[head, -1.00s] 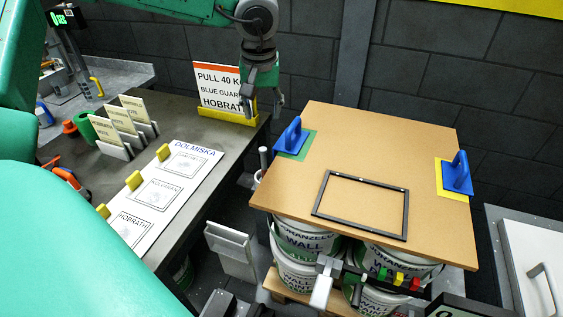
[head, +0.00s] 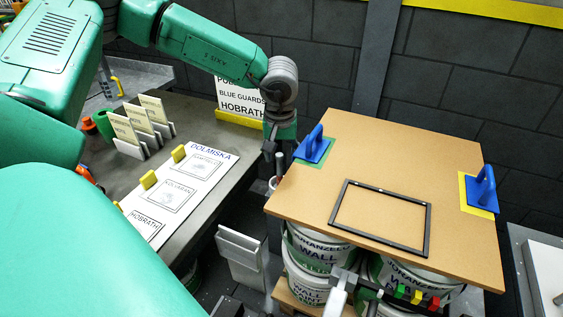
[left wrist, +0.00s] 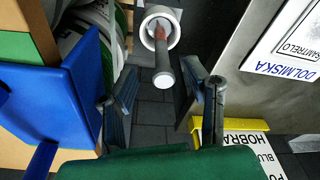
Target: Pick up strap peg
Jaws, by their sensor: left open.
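The strap peg (left wrist: 163,68) is a grey rod with a pale round end, standing in a white ring-shaped holder (left wrist: 173,22) in the left wrist view. In the head view the peg (head: 280,163) shows as a thin upright rod beside the board's left corner. My left gripper (left wrist: 163,97) is open, with one finger on each side of the peg's near end and visible gaps between. In the head view the left gripper (head: 273,147) hangs fingers down at the peg, its tips partly hidden. My right gripper is not seen.
A brown board (head: 380,160) lies on several pails and bears a blue guard (head: 313,145) close to the left gripper, another blue guard (head: 482,190) and a black frame (head: 428,225). A bench (head: 195,120) with cards and a yellow-based sign (head: 240,118) stands left.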

